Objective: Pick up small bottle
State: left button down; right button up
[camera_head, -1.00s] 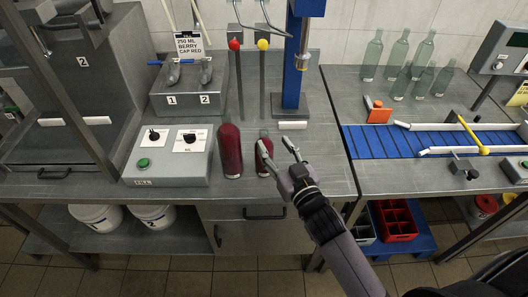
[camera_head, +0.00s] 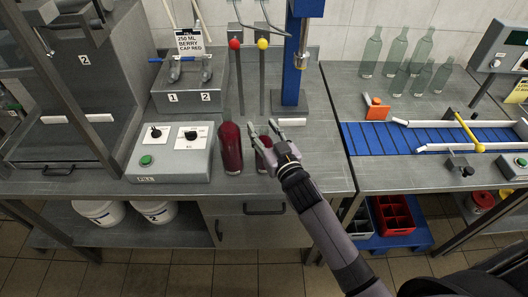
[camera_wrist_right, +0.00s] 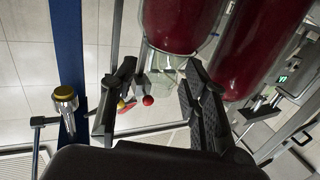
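The small bottle (camera_head: 263,160) holds dark red liquid and stands on the grey counter, just right of a taller red bottle (camera_head: 231,150). My right gripper (camera_head: 262,127) is at the small bottle, with its fingers spread and covering part of the bottle's upper end. In the right wrist view, the fingers of my right gripper (camera_wrist_right: 158,88) are apart. A red bottle with a clear end (camera_wrist_right: 181,25) reaches toward the gap between them, and a larger red bottle (camera_wrist_right: 250,45) is beside it. I cannot tell whether either finger touches the glass. My left gripper is not in view.
A control box (camera_head: 172,150) with knobs and a green button stands left of the bottles. A blue column (camera_head: 292,60) and levers with red and yellow knobs rise behind. Empty clear bottles (camera_head: 396,55) and a blue conveyor (camera_head: 385,139) are at the right.

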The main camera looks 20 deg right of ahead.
grip_shut()
dwell(0.3)
jog(key=shift+r, duration=0.1)
dwell(0.5)
